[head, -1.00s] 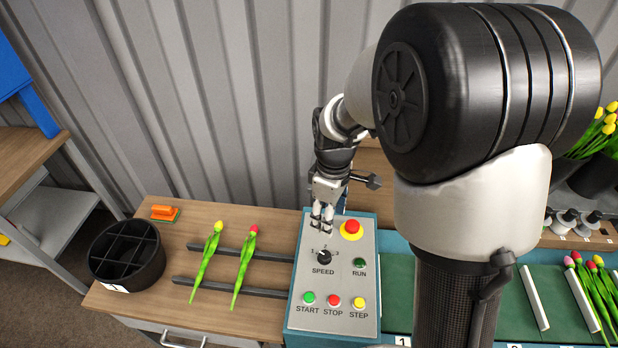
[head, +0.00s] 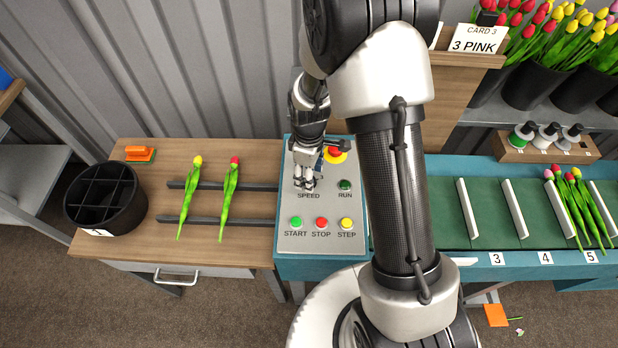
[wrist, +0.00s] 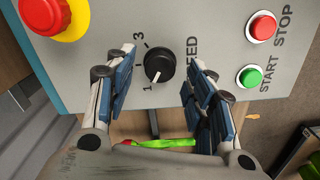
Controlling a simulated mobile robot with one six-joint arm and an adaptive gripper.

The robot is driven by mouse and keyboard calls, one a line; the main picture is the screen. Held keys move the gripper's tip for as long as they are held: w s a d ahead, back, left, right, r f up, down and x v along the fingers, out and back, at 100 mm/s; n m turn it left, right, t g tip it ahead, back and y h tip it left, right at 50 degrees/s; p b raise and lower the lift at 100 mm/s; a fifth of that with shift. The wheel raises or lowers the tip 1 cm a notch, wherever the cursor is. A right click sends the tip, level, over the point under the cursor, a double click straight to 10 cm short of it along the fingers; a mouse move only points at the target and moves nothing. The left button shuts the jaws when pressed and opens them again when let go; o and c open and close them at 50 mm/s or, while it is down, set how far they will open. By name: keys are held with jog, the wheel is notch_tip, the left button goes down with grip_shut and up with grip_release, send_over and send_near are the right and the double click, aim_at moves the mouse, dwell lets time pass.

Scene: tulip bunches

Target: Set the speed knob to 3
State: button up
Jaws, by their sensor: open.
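The black speed knob (wrist: 160,66) sits on the grey control panel (wrist: 215,25). In the wrist view its white pointer mark points towards the printed 1, and the 3 shows further round the dial. The 2 is hidden by a finger. My gripper (wrist: 163,71) is open, with one finger on each side of the knob; a gap shows on both sides. In the head view my gripper (head: 305,183) is over the panel just above the SPEED label, and it hides the knob.
A red emergency button (head: 336,155) is close beside my gripper. The green RUN button (head: 345,186) is to the right. START (head: 296,222), STOP (head: 321,223) and STEP (head: 346,223) line the panel's front. Two tulips (head: 229,195) lie on rails to the left.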

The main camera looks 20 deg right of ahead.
jog(key=shift+f, duration=0.8)
jog(key=shift+c, duration=0.4)
jog(key=c, duration=1)
